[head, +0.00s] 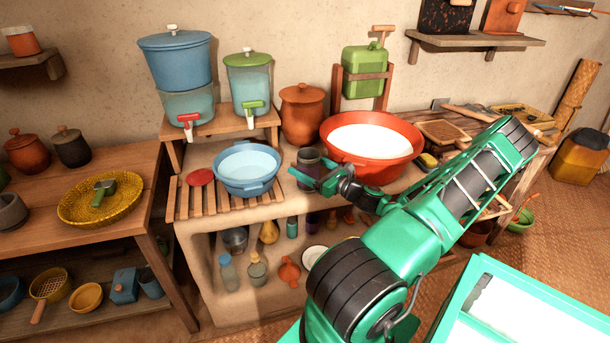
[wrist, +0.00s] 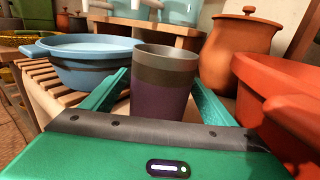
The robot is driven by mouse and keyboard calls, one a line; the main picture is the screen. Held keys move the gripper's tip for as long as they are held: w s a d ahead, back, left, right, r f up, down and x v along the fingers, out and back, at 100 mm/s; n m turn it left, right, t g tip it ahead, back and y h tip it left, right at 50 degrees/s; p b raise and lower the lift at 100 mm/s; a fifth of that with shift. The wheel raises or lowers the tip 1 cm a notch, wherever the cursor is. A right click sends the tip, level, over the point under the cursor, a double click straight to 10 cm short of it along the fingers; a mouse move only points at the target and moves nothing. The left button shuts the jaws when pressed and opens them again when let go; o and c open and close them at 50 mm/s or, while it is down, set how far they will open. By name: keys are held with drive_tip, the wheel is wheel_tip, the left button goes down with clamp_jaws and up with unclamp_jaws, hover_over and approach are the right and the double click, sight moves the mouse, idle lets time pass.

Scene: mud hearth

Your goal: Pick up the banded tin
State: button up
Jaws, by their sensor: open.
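The banded tin (wrist: 162,85) is a dark purple cup with grey and brown bands near its open rim. It stands upright between the blue basin and the red basin. In the head view the tin (head: 308,157) shows just beyond my gripper, which hides its lower part. My gripper (head: 305,178) is open and reaches toward the tin from the front. In the wrist view the two green fingers of my gripper (wrist: 158,95) lie on either side of the tin, with the palm edge hiding its base. I cannot tell whether a finger touches it.
A blue basin (head: 247,165) sits left of the tin on a slatted rack (head: 190,203). A large red basin (head: 371,165) stands close on the right. A lidded clay pot (head: 302,115) is behind. Dispensers stand on a raised wooden shelf (head: 222,134) at back left.

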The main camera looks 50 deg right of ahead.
drive_tip(key=w, duration=0.3)
drive_tip(key=shift+w+f, duration=0.15)
drive_tip(key=shift+w, duration=0.25)
drive_tip(key=shift+c, duration=0.3)
drive_tip(key=c, duration=1.1)
drive_tip(key=shift+r, duration=0.2)
